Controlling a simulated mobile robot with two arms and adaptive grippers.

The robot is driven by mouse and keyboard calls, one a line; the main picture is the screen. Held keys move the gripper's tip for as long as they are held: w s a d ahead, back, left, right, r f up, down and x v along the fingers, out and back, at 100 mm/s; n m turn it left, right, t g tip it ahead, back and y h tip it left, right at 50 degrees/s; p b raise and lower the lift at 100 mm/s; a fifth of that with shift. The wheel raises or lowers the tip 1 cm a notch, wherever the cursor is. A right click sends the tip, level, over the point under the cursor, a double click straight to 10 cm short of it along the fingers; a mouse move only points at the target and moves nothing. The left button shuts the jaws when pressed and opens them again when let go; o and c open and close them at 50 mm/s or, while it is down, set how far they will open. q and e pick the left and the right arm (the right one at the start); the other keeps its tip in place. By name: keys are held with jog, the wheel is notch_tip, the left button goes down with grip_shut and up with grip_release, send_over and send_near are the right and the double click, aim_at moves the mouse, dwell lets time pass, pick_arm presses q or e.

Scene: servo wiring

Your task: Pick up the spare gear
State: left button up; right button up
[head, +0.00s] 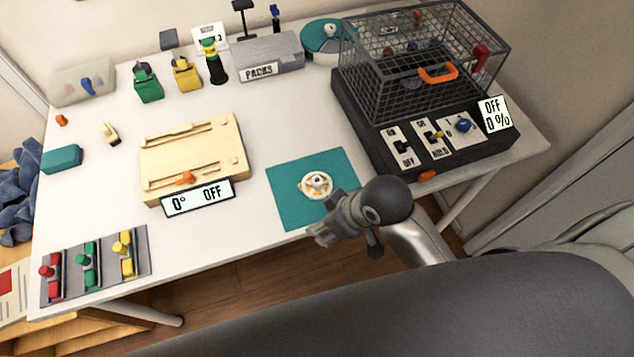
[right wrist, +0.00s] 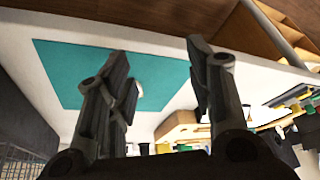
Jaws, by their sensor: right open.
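The spare gear, a small white and yellow toothed wheel (head: 315,184), lies flat on the teal mat (head: 290,207) near the table's front edge. My right gripper (head: 328,229) is open and empty, just in front of the gear and near the mat's front right corner. In the right wrist view, the open fingers (right wrist: 157,52) spread over the mat (right wrist: 62,66), and a pale piece of the gear (right wrist: 138,89) shows beside the left finger, which hides the rest. My left gripper is out of view.
A black base with a wire cage (head: 425,75) and switches stands right of the mat. A cream servo unit (head: 195,150) with a display (head: 198,197) stands left. Colored levers (head: 90,265) sit at front left. White table between is clear.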

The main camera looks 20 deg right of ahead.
jog(key=w+a+r+n, duration=0.1)
jog(key=w+a+n, duration=0.1)
jog(key=a+n, duration=0.1)
jog(key=w+a+r+n+y, duration=0.1)
jog(key=w+a, duration=0.1)
jog(key=shift+r+n+g, duration=0.3)
jog(key=shift+n+g, duration=0.1)
jog(key=w+a+n+g, duration=0.1)
jog(key=w+n, duration=0.1)
jog(key=n, duration=0.1)
notch_tip(320, 180, up, 5)
jog(key=n+g+h, duration=0.2)
jog(key=n+h, duration=0.2)
send_over(317, 177)
jog(key=s, duration=0.1)
jog(key=f, duration=0.4)
jog(key=shift+s+a+f, duration=0.15)
jog(key=shift+a+f, duration=0.2)
jog(key=f, duration=0.3)
jog(key=f+p, duration=0.1)
jog(key=f, duration=0.1)
jog(key=shift+w+d+f, duration=0.25)
jog(key=shift+w+f, duration=0.05)
jog(key=shift+f, duration=0.05)
jog(key=c, duration=1)
jog(key=shift+r, duration=0.1)
